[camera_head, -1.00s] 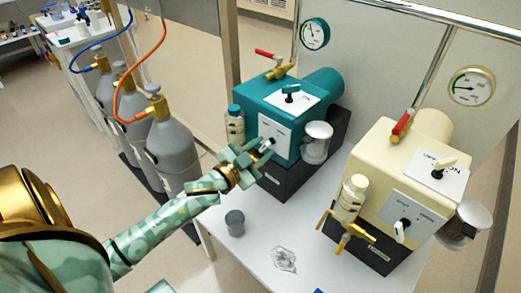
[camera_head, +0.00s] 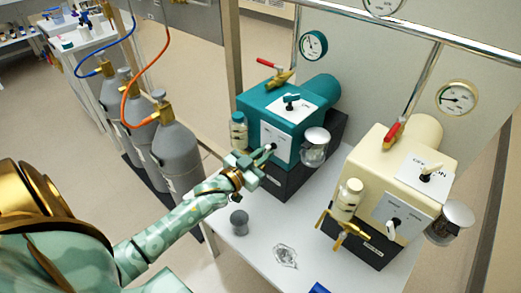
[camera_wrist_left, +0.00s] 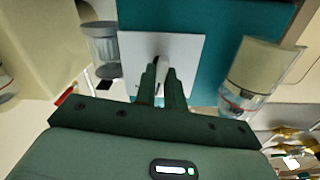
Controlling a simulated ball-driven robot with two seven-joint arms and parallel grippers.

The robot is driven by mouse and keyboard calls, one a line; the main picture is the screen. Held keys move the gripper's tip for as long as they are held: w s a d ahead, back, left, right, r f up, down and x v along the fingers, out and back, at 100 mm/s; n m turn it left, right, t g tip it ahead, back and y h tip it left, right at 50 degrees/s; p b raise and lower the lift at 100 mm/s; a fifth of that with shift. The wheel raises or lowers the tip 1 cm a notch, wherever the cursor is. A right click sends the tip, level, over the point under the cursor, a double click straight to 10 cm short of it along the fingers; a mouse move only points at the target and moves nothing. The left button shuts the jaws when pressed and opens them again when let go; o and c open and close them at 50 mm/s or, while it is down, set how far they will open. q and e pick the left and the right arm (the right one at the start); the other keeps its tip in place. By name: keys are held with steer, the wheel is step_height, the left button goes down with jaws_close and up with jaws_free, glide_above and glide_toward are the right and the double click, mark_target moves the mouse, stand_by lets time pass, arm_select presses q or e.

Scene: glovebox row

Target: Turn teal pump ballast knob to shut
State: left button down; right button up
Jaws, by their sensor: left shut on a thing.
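The teal pump (camera_head: 268,103) stands on the white bench. Its ballast knob (camera_wrist_left: 159,66) is on the white front plate (camera_head: 264,136), which also shows in the left wrist view (camera_wrist_left: 190,48). My left gripper (camera_head: 269,150) reaches the plate from the left. In the left wrist view its two fingers (camera_wrist_left: 163,80) are shut on the knob, one on each side. The fingers hide much of the knob, and I cannot read its pointing or the plate's lettering. A dark switch (camera_head: 291,99) sits on the pump's top plate. My right gripper is not in view.
A cream pump (camera_head: 391,155) stands to the right. A clear jar (camera_head: 315,145) and a small bottle (camera_head: 239,131) flank the teal pump's front. A small grey item (camera_head: 239,222) and a crumpled clear piece (camera_head: 285,256) lie on the bench (camera_head: 262,238). Gas cylinders (camera_head: 177,155) stand left.

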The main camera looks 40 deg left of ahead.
arm_select(q)
steer(key=shift+n+p, duration=0.8)
steer(key=shift+n, duration=0.2)
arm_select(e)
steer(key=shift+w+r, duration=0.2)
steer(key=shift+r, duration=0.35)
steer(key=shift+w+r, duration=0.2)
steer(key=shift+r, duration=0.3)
arm_select(q)
steer(key=c, duration=1.5)
jaws_free()
